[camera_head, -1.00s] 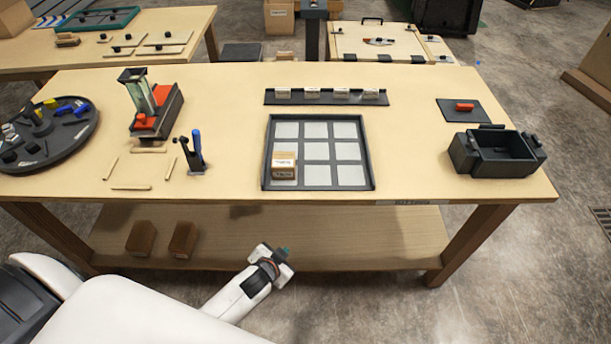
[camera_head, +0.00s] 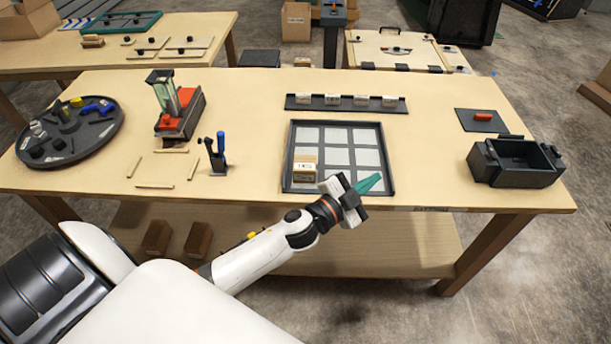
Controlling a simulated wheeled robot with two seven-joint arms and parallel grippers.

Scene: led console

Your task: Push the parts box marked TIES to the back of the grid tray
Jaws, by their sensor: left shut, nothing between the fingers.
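The grid tray (camera_head: 387,150) is dark with pale square cells and lies on the middle of the workbench. A small tan parts box (camera_head: 305,176) with a white label stands in its front left cell; the label is too small to read surely. My left gripper (camera_head: 370,183) has teal fingertips, shut and empty. It is over the front right part of the tray, to the right of the box and apart from it. Its wrist hides part of the tray's front edge. My right gripper is not in view.
A dark rail (camera_head: 346,108) with several white-labelled blocks stands behind the tray. A dark open bin (camera_head: 515,162) is at the right, and a hand tool (camera_head: 216,158) stands upright left of the tray. The bench between bin and tray is clear.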

